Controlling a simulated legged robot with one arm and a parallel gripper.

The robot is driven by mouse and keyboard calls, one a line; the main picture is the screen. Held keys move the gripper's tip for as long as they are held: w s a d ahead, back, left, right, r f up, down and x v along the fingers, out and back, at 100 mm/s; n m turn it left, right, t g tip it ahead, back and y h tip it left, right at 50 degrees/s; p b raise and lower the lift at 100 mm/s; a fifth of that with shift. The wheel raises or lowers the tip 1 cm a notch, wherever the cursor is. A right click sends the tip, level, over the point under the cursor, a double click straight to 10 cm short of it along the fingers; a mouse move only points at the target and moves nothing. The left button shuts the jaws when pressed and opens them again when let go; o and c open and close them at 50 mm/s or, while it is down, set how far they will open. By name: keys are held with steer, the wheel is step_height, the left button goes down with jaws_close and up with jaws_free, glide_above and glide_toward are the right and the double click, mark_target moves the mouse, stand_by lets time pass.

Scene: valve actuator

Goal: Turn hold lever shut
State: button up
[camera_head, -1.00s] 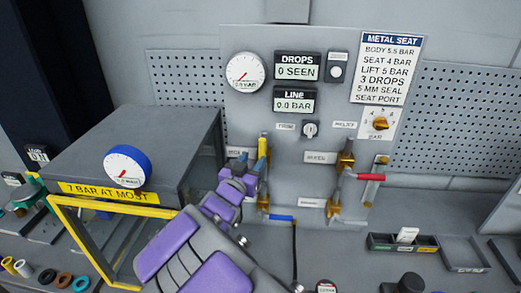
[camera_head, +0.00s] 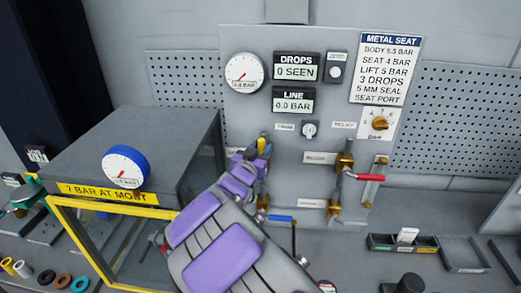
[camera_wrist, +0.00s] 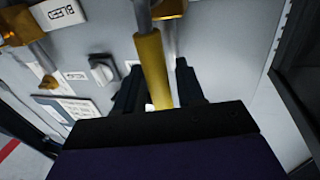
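A yellow-handled lever (camera_head: 262,146) stands about upright on the panel's left pipe. My gripper (camera_head: 258,153) is in front of it and hides most of it, along with the label beside it. I cannot read that label to confirm this is the hold lever. In the wrist view the yellow handle (camera_wrist: 153,70) runs down between the two dark fingers of my gripper (camera_wrist: 158,88). The fingers stand apart, one on each side of the handle, with a visible gap on the right. The handle's lower end is hidden by the gripper body.
A red lever (camera_head: 370,177) sits to the right and a blue lever (camera_head: 281,218) below. A small knob (camera_head: 310,129) is close by on the panel. A grey box with a yellow frame (camera_head: 110,203) stands left of my arm. The line display (camera_head: 293,105) reads 0.0 bar.

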jaws_close()
steer(key=shift+d, duration=0.1)
stand_by(0.4)
steer(key=d+f+m+g+y+b, duration=0.2)
steer(key=d+f+m+y+b, duration=0.2)
steer(key=d+f+m+b, duration=0.4)
steer(key=shift+s+f+m+y+b, duration=0.15)
steer(key=shift+m+y+b, duration=0.15)
steer(key=shift+m+b, duration=3.05)
steer(key=shift+a+f+m, duration=0.1)
steer(key=shift+m, duration=0.15)
steer(key=shift+o, duration=0.8)
jaws_free()
